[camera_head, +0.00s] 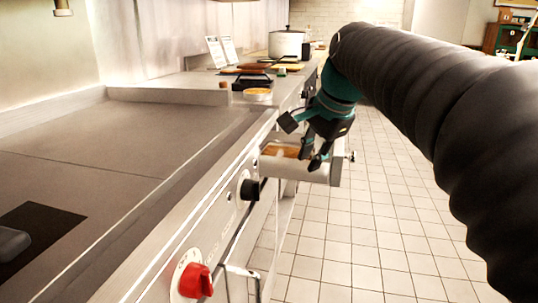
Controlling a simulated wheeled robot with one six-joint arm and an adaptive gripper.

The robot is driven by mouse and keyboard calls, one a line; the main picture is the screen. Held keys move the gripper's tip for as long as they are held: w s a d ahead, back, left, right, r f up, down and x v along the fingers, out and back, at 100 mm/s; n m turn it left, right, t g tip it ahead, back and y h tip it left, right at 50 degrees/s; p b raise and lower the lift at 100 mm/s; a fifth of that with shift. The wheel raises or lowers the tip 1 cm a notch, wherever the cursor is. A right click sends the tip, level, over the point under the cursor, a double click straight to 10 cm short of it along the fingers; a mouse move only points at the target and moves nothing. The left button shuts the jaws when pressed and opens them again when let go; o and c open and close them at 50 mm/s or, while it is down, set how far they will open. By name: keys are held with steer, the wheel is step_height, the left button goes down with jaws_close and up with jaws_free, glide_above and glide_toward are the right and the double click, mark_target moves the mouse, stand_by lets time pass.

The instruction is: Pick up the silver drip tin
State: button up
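The silver drip tin (291,170) looks like an open-topped metal box with amber contents, jutting from the front of the steel counter. My gripper (310,162) is black and teal and points down over the right part of the tin. Its two fingertips are a little apart, at the tin's near rim. The fingers hide part of the rim, and I cannot tell whether they touch or grip it.
The steel counter (110,135) runs along the left. A red knob (195,281) and a black knob (250,189) stick out of its front. A white pot (287,44) stands at the back. The tiled floor (377,220) on the right is clear.

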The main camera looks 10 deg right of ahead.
steer(key=w+d+r+m+y+p, duration=0.1)
steer(key=w+r+m, duration=0.35)
steer(key=w, duration=0.25)
steer(key=w+d+r+m+y+p, duration=0.1)
steer(key=w+d+r+m, duration=0.15)
steer(key=w+m, duration=0.35)
steer(key=n+b, duration=0.1)
steer(key=b, duration=0.1)
glide_above(289, 143)
steer(key=d, duration=0.1)
steer(key=shift+g, duration=0.4)
steer(key=f, duration=0.7)
steer(key=shift+s, duration=0.4)
steer(key=shift+s+d+f+b+x, duration=0.1)
steer(key=shift+b+x, duration=0.2)
steer(key=shift+x, duration=0.6)
steer(key=shift+s+d+f+b+x, duration=0.15)
steer(key=shift+b+x, duration=0.1)
steer(key=shift+x, duration=0.65)
steer(key=shift+d+r+b+x, duration=0.1)
steer(key=shift+b+x, duration=0.2)
steer(key=shift+x, duration=0.6)
jaws_close()
